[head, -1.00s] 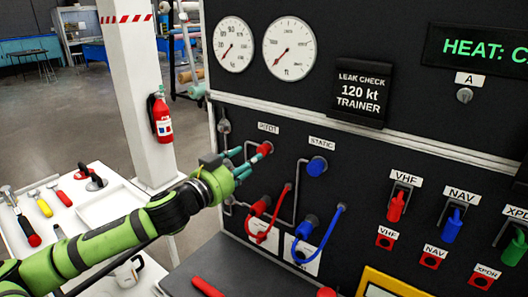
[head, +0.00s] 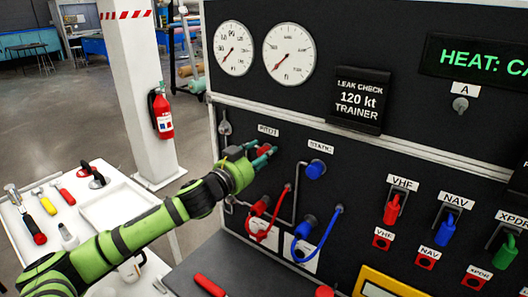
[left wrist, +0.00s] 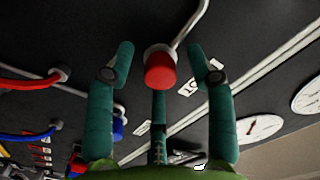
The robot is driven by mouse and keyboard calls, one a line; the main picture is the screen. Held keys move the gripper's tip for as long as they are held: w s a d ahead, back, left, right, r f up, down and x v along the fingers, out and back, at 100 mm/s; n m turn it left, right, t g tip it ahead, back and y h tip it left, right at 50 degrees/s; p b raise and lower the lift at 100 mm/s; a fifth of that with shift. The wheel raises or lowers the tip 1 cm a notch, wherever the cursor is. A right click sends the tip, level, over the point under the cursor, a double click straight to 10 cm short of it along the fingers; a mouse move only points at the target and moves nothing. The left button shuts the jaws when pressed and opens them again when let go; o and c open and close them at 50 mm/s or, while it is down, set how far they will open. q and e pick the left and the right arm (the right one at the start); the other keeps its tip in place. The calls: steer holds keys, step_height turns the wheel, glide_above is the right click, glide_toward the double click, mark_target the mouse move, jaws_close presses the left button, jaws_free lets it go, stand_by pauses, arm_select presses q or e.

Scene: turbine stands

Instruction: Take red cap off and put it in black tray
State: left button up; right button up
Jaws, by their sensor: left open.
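The red cap (head: 264,150) sits on the PITOT port of the black panel, partly hidden by my fingers in the head view. In the left wrist view the red cap (left wrist: 160,72) is between the spread fingers of my left gripper (left wrist: 160,62), with gaps on both sides. My left gripper (head: 262,157) is open at the port and holds nothing. A dark grey flat surface (head: 245,262) lies below the panel; I cannot tell whether it is the black tray. My right gripper is not in view.
A blue cap (head: 315,169) sits on the STATIC port to the right. Red (head: 270,220) and blue (head: 322,233) hoses loop below. A white bench (head: 65,218) with several tools and a white tray (head: 118,208) stands at left. A red object (head: 209,285) lies on the dark surface.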

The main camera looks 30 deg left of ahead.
arm_select(q)
steer(key=shift+c, duration=0.4)
stand_by(0.3)
jaws_close()
